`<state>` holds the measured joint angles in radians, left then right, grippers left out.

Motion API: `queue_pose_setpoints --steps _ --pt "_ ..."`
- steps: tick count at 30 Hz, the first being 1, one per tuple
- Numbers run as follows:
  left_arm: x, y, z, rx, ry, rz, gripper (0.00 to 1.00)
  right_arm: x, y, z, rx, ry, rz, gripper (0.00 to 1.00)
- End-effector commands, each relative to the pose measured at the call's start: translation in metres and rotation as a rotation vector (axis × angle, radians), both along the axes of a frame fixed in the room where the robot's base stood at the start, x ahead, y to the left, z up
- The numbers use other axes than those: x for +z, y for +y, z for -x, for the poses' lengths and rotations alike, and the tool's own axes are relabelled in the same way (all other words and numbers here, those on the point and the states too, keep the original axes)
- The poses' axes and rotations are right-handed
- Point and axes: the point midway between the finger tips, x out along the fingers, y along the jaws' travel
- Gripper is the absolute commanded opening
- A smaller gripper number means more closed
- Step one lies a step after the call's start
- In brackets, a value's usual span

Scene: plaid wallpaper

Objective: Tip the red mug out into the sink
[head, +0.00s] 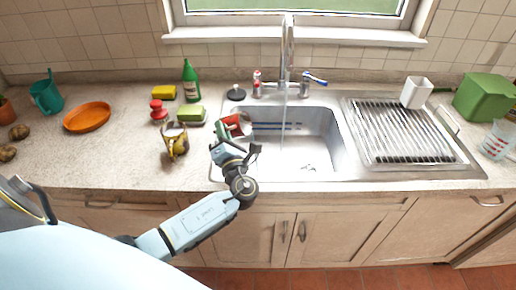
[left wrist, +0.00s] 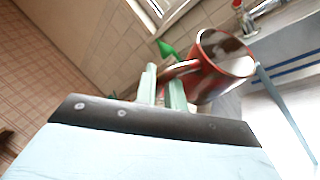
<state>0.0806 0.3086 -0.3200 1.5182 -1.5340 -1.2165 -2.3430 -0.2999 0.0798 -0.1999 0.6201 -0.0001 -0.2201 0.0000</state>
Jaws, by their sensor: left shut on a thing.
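The red mug (head: 232,125) is at the left edge of the steel sink (head: 320,150) in the head view. My left gripper (head: 221,135) is shut on the mug's handle. In the left wrist view the red mug (left wrist: 212,75) is tilted, with its mouth partly toward the camera and a dark inside with a pale patch. My left gripper's pale green fingers (left wrist: 163,92) close around its handle. I cannot tell what the mug holds. Water runs from the tap (head: 288,55) into the sink. My right gripper is not in view.
An orange plate (head: 87,117) lies farther left. A drying rack (head: 400,130) with a white cup (head: 415,92) is to the right.

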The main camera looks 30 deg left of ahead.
Motion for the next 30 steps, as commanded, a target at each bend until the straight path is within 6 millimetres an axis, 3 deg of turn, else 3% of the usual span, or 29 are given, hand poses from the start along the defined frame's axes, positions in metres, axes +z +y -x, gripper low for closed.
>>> queue_pose_setpoints --steps 30 --pt "-0.005 -0.007 -0.003 0.005 0.026 -0.121 0.0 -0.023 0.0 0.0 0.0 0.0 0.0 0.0"
